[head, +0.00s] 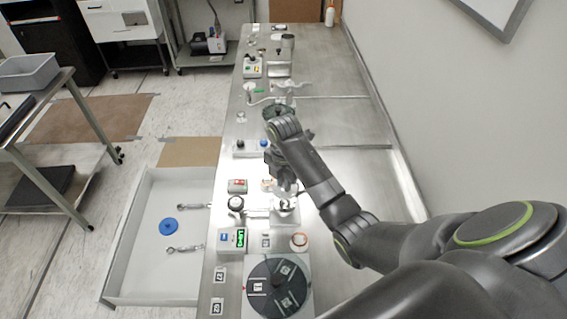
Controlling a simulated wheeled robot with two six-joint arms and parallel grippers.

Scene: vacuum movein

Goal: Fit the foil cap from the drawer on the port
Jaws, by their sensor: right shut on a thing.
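My right gripper (287,188) points down over the left part of the steel bench. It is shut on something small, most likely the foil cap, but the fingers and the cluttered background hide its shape. Just below the fingertips is a bright metal fitting (286,208) on a pale base, which looks like the port. I cannot tell whether the held thing touches it. The open white drawer (133,235) at the bench's left side holds a blue disc (168,227) and two metal clamp-like tools (186,248). No foil cap shows in it. My left gripper is not in view.
More instruments line the bench's left edge further back. The bench's right side (340,120) is clear, beside the wall.

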